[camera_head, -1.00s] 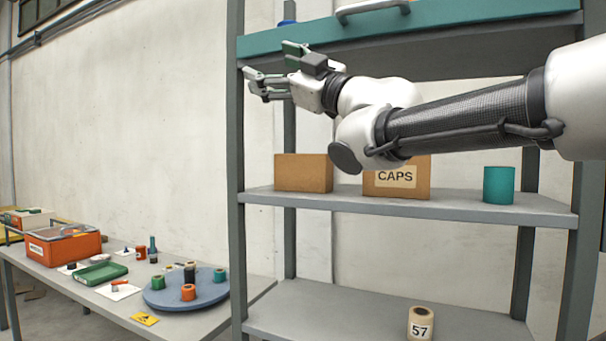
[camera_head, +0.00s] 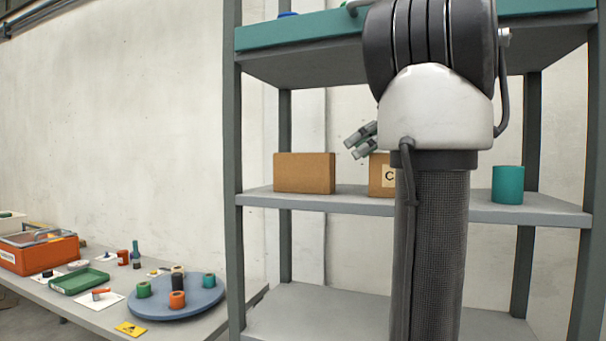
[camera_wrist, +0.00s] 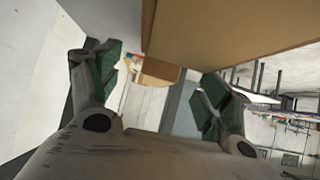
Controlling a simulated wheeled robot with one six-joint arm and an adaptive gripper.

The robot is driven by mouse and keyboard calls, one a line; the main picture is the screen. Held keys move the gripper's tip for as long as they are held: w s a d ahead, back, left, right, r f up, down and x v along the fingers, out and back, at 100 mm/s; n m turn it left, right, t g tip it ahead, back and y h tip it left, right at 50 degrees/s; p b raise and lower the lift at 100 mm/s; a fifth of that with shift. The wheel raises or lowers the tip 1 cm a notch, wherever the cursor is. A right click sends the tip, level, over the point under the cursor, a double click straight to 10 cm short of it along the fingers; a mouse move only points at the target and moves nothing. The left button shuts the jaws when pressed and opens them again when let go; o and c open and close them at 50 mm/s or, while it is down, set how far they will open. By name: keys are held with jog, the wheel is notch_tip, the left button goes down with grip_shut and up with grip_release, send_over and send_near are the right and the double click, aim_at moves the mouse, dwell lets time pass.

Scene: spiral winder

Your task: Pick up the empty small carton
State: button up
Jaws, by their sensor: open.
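A plain brown carton (camera_head: 305,173) stands on the middle shelf, left of a brown carton labelled with a partly visible "C" (camera_head: 381,176). My arm hides most of the labelled carton. I cannot tell from here whether either carton is empty. My gripper (camera_head: 361,140) is open, with its fingers showing just above and left of the labelled carton. In the wrist view, my open gripper (camera_wrist: 160,80) has its two fingers apart with nothing held. A large brown carton face (camera_wrist: 230,28) is close beyond the fingers, and a smaller brown patch (camera_wrist: 160,70) shows between them.
A teal cylinder (camera_head: 507,184) stands on the right of the middle shelf (camera_head: 330,202). The teal-edged upper shelf (camera_head: 300,35) is overhead, and a grey post (camera_head: 233,200) is at left. A table with a round blue tray (camera_head: 205,300) holding several spools is at lower left.

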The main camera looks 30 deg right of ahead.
aim_at(304, 154)
jog(key=w+a, duration=0.6)
jog(key=w, duration=0.1)
jog(key=shift+w+a+f, duration=0.1)
jog(key=w+a, duration=0.1)
jog(key=w+a+f, duration=0.2)
jog(key=shift+w, duration=0.3)
jog(key=shift+d+r, duration=0.1)
jog(key=c, duration=1.3)
jog(key=shift+r, duration=0.2)
jog(key=shift+r, duration=0.5)
